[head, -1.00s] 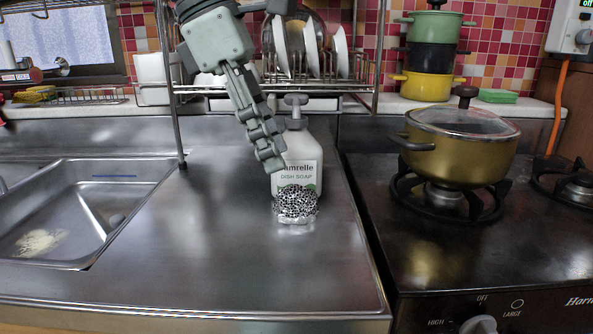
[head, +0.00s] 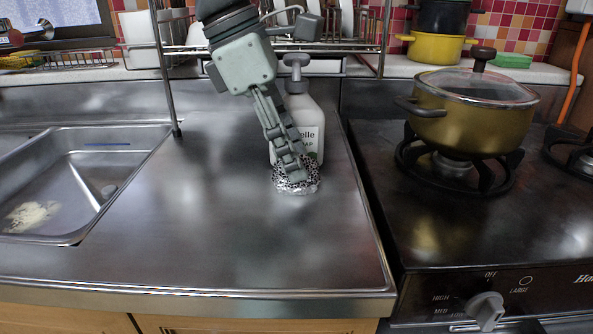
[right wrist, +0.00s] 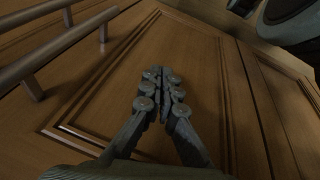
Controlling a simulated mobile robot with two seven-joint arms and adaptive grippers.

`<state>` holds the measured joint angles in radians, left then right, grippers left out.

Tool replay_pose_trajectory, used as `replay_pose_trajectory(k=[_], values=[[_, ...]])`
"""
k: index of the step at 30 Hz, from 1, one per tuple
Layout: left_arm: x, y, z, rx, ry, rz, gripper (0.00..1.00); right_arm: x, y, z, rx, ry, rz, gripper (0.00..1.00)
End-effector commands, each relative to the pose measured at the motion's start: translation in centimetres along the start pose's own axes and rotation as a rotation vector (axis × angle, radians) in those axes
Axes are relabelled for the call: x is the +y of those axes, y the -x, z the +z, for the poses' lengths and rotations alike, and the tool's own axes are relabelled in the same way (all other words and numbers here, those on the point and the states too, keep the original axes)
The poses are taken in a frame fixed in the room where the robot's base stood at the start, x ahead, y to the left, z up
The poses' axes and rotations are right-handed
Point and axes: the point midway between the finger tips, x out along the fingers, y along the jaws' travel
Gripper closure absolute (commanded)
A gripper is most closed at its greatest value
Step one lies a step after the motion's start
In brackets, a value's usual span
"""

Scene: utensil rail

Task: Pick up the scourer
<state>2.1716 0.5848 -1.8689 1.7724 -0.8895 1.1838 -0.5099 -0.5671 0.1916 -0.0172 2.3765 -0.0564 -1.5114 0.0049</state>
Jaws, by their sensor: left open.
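The scourer (head: 310,184) is a shiny silver mesh ball on the steel counter, in front of a white dish soap bottle (head: 309,135). My left gripper (head: 296,176) is open, with its fingers pointing down over the scourer and hiding part of it. In this view the fingers overlap each other, and I cannot tell if they touch the scourer. My right gripper (right wrist: 158,76) is shut and empty in the right wrist view, in front of a wooden cabinet door (right wrist: 200,60).
A sink (head: 70,185) is on the left. A stove (head: 450,225) with a lidded gold pot (head: 465,125) is on the right. A wire dish rack (head: 345,48) stands behind the bottle. The counter's front is clear.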

Motion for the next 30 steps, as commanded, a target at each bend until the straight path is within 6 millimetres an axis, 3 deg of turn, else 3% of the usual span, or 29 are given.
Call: replay_pose_trajectory(k=[3,10,22,30], values=[[0.0,0.0,0.0,0.0,0.0,0.0,0.61,0.0,0.0,0.0,0.0,0.0,0.0,1.0],[0.0,0.1,0.0,0.0,0.0,0.0,0.89,0.0,0.0,0.0,0.001,0.0,0.0,1.0],[0.0,0.8,0.3,-0.002,0.0,0.001,0.9,0.0,0.0,0.0,0.001,0.0,0.0,1.0],[-0.4,4.4,1.2,-0.003,0.002,0.001,0.9,0.0,-0.2,0.1,-0.001,0.0,0.0,1.0]])
